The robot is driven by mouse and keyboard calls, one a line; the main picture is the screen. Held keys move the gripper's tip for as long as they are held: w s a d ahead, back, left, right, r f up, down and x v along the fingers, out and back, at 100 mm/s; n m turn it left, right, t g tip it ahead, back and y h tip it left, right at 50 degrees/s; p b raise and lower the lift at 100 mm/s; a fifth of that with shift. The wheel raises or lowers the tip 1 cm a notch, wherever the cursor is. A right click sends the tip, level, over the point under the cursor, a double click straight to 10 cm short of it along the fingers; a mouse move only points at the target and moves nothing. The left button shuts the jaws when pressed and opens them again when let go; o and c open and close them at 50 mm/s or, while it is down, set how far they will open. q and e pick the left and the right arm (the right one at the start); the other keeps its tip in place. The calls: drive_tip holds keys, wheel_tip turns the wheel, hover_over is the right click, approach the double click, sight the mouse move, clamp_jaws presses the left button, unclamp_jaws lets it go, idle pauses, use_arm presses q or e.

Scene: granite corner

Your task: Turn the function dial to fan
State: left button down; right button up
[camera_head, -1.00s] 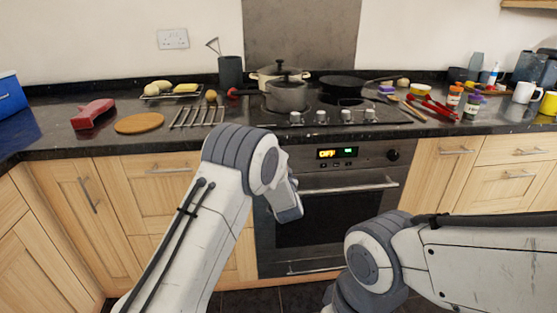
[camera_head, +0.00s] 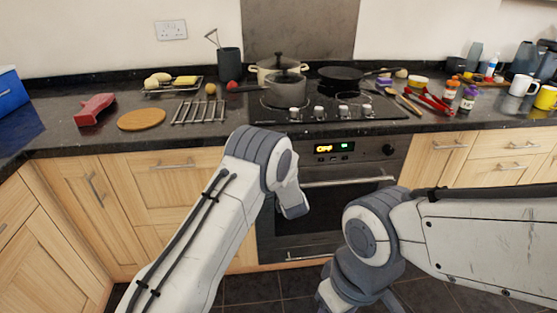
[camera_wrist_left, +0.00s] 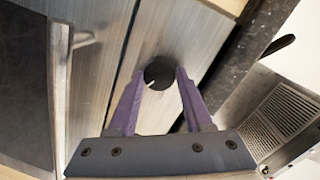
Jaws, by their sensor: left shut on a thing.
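The oven (camera_head: 325,185) stands under the worktop, and its display (camera_head: 334,148) appears to read OFF. The function dial is a round black knob (camera_wrist_left: 159,71) with a pale mark, near the left end of the steel panel in the left wrist view. My left gripper (camera_wrist_left: 160,76) has its purple fingers on either side of this dial and is shut on it. In the head view my left arm hides the gripper and this dial. Another black dial (camera_head: 389,151) at the panel's right end is free. My right arm shows at lower right; its fingers are not visible.
The oven door handle (camera_head: 345,182) runs below the panel and shows close by in the left wrist view (camera_wrist_left: 61,95). The worktop edge overhangs above the panel. A pot (camera_head: 286,93) and a frying pan (camera_head: 343,78) stand on the hob (camera_head: 370,108).

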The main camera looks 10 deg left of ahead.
use_arm(q)
drive_tip(key=shift+f, duration=0.1)
idle(0.4)
drive_tip(key=shift+c, duration=1.6)
unclamp_jaws()
drive_tip(key=shift+s, duration=0.1)
drive_tip(key=v, duration=1)
drive_tip(key=shift+s, duration=0.15)
